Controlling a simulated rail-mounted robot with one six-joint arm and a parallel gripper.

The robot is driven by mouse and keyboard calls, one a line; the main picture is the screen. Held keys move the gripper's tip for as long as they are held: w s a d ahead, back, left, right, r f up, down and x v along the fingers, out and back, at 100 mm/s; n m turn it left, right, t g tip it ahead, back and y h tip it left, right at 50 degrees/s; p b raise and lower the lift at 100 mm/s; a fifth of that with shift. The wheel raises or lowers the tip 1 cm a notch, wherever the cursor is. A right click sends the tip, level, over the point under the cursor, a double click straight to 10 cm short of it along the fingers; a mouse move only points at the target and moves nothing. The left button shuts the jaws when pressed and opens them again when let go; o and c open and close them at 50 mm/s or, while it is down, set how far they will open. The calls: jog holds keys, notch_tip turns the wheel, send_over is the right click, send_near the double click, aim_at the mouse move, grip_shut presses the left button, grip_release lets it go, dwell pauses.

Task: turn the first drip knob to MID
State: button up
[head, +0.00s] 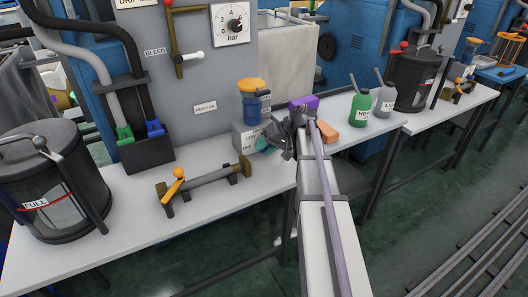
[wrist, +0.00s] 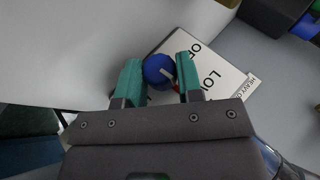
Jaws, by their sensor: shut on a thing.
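The blue drip knob (wrist: 158,71) sits between the two teal fingers of my gripper (wrist: 160,68) in the wrist view. It bears a white pointer mark, on the side facing the lettering. Its white label plate (wrist: 222,78) shows part of "OFF" and "LOW"; the MID mark is not readable, and a finger covers part of the plate. In the head view my gripper (head: 268,142) is at the front of the grey drip box (head: 240,135), shut on the knob, which the gripper hides there.
A blue jar with an orange lid (head: 252,105) stands on the drip box. A brass-ended pipe with an orange lever (head: 200,180) lies left.

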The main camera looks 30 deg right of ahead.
jog(key=shift+d+f+m+y+b, duration=0.2)
jog(key=shift+f+m+y+b, duration=0.15)
jog(key=shift+y+b, duration=0.75)
jog(key=shift+r+y+b, duration=0.1)
jog(key=shift+y+b, duration=0.6)
jog(key=o, duration=0.9)
jog(key=shift+r, duration=0.1)
notch_tip(320, 180, up, 10)
jog(key=p, duration=1)
jog(key=shift+r, duration=0.15)
